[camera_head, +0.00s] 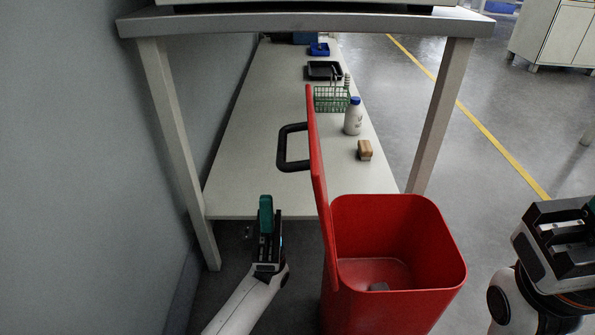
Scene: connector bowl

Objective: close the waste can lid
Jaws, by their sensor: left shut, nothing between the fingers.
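The red waste can (400,305) stands in front, with its top open. Its red lid (316,175) stands upright along the can's left edge, seen nearly edge-on. A black handle (281,148) sticks out from the lid's left face. A small grey thing (378,286) lies on the can's floor. My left gripper (266,205), with green fingertips, is shut and empty. It is to the left of the lid and below the handle in the picture, apart from both. My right gripper (588,208) is at the right edge, partly cut off, so its jaws cannot be judged.
A long white shelf (245,150) lies behind the can, under a table with grey legs (440,115). On it are a white bottle with a blue cap (353,117), a wooden block (365,150), a green rack (330,98) and a black tray (322,70). A wall (75,180) bounds the left.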

